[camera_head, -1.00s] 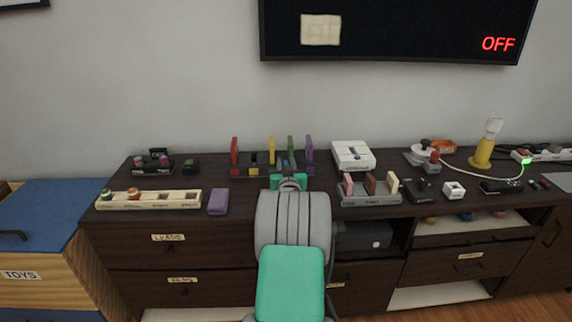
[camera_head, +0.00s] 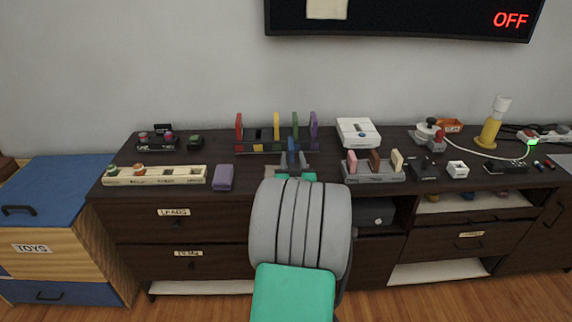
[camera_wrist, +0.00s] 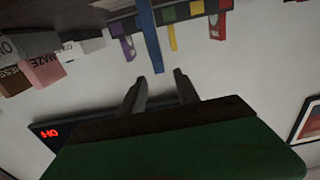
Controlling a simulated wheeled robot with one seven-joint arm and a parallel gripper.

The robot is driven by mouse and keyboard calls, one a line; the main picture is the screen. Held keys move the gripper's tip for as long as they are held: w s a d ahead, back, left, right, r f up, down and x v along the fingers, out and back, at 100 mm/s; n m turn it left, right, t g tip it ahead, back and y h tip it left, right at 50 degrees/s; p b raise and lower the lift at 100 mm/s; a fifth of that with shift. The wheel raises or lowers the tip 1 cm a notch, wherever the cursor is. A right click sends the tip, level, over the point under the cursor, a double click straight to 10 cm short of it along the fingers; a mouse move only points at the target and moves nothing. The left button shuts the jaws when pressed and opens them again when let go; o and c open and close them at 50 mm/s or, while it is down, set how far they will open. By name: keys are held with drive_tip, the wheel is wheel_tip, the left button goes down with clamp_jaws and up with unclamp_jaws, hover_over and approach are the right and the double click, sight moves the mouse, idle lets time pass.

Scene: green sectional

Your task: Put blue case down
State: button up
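The blue case (camera_head: 291,146) is seen nearly edge-on at the front of the dark rack (camera_head: 246,149), below the tops of the cases standing in it. In the wrist view, the narrow blue case (camera_wrist: 150,35) reaches down between my fingertips, with gaps beside it. My gripper (camera_head: 294,161) is spread open around the near end of the case, and its fingers also show apart in the wrist view (camera_wrist: 159,75). Whether the case rests in a slot or on the cabinet top is hard to tell.
Red (camera_head: 239,127), yellow (camera_head: 277,127), green (camera_head: 295,124) and purple (camera_head: 314,125) cases stand in the rack. A grey holder (camera_head: 375,176) is close on the right, a purple block (camera_head: 223,177) on the left. A white console (camera_head: 358,132) stands behind right.

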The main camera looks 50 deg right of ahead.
drive_tip(key=w+a+f+n+y, duration=0.25)
drive_tip(key=w+a+y, duration=0.25)
drive_tip(key=a, duration=0.7)
drive_tip(key=w+a+f+n+y, duration=0.1)
drive_tip(key=w+a+n+y, duration=0.3)
drive_tip(key=a, duration=0.7)
drive_tip(key=s+a+f+n+g+y, duration=0.1)
drive_tip(key=s+a+g+y, duration=0.15)
drive_tip(key=a, duration=0.65)
drive_tip(key=s+a+f+n+g+y, duration=0.1)
drive_tip(key=s+a+f+g, duration=0.2)
drive_tip(key=a, duration=0.5)
drive_tip(key=s+a+n+g+y, duration=0.1)
drive_tip(key=s+a+g, duration=0.3)
drive_tip(key=s+a, duration=0.3)
drive_tip(key=s, duration=0.4)
drive_tip(key=shift+s+r, duration=0.2)
drive_tip(key=shift+r, duration=0.1)
